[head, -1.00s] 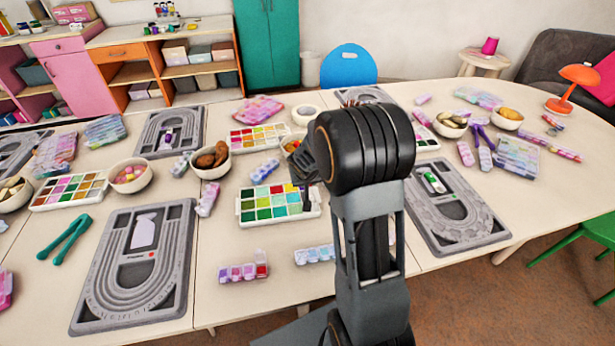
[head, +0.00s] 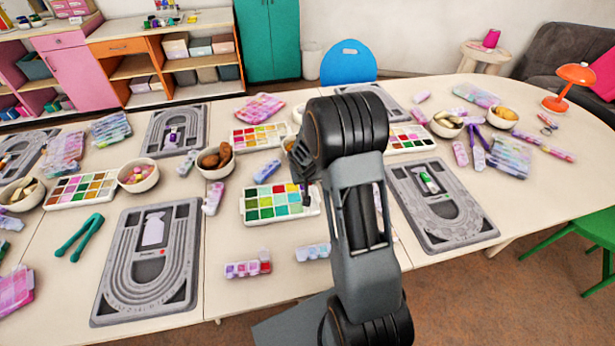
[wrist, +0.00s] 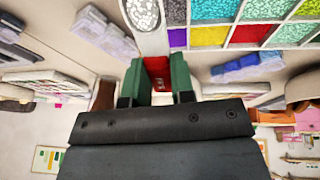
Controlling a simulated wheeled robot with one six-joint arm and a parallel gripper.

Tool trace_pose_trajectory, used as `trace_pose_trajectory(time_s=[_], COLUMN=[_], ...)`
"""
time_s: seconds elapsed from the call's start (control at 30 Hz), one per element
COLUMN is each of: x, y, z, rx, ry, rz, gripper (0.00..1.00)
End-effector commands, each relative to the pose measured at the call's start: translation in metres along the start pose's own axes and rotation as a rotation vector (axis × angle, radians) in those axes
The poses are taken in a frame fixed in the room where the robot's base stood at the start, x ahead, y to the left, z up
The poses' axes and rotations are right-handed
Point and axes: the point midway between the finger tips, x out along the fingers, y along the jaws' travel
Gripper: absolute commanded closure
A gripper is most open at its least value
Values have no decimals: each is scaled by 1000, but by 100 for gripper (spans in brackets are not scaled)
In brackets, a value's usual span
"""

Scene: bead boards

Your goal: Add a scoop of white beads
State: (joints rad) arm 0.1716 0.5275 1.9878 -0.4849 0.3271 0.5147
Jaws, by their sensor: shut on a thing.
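My gripper (wrist: 158,72) has green fingers in the wrist view and is shut on the red handle of a scoop (wrist: 152,42). The scoop's pale oval bowl shows at the top edge, with white beads (wrist: 142,12) in it. Beside it is a bead tray with compartments (wrist: 222,22), among them turquoise, whitish, green, purple, yellow and red. In the head view my arm hides most of the gripper. Its dark end shows by the right side of the white bead tray (head: 243,218) with green and pale beads. The exact height over the tray is unclear.
Grey bead boards lie left (head: 185,290) and right (head: 460,215) of the tray. Bowls stand behind it, including one with brown contents (head: 214,174). Small bead boxes (head: 247,270) lie near the front edge. Teal tongs (head: 78,238) lie at the left.

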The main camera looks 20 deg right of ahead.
Motion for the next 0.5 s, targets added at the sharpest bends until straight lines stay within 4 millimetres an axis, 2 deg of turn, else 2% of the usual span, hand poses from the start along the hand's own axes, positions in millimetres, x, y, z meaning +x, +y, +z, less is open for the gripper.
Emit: trace_pose_trajectory(time_s=[0.5], x=[-2], y=[0], z=[-3], rx=[-10], ry=[-68], rz=[-1], gripper=[100])
